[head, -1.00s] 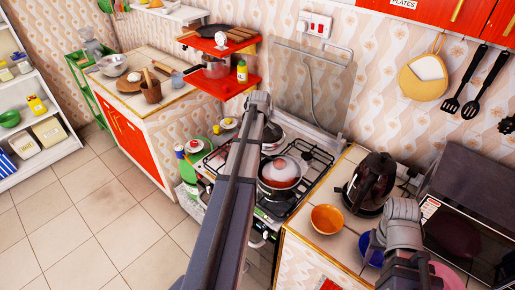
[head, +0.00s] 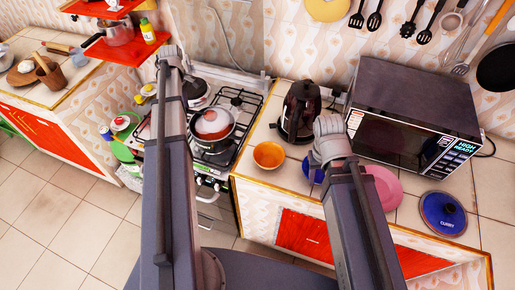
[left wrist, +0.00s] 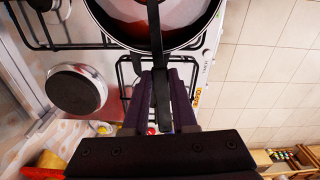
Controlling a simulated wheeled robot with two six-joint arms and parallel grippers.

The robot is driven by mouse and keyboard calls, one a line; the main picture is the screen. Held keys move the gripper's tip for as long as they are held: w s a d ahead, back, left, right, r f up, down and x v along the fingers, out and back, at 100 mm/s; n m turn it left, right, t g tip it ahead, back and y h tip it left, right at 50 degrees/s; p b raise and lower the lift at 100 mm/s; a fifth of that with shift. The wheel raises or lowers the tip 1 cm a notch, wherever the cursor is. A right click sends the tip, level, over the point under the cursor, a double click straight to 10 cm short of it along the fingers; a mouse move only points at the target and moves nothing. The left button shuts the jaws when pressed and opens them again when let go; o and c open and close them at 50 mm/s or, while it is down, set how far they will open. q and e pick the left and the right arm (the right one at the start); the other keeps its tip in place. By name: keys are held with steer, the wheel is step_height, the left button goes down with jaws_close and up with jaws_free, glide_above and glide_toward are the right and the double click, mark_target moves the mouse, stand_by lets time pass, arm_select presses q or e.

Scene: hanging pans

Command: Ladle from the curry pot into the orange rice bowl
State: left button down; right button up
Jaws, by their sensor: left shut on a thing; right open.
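The orange rice bowl (head: 268,158) stands upright on the counter just right of the stove. A pot with reddish contents and a pale patch (head: 212,125) sits on the front burner; its dark rim fills the top of the left wrist view (left wrist: 112,32). My left gripper (head: 171,54) is raised above the stove's left side. In the left wrist view it is shut on a long dark handle (left wrist: 156,40), seemingly the ladle's, which crosses the pot's rim; its far end is out of frame. My right gripper (head: 328,125) is open and empty above the counter, right of the orange bowl.
A black kettle (head: 297,112) stands behind the orange bowl. A blue bowl (head: 309,171) is partly hidden by my right gripper.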

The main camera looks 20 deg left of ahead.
stand_by(0.3)
arm_select(q)
step_height(320, 180, up, 7)
steer(key=p, duration=0.7)
stand_by(0.3)
steer(key=shift+s+d, duration=0.1)
steer(key=shift+d, duration=0.2)
steer(key=s+d, duration=0.2)
steer(key=d, duration=0.9)
steer(key=s+d, duration=0.3)
steer(key=d, duration=0.9)
steer(key=shift+d, duration=0.25)
steer(key=shift+f, duration=0.1)
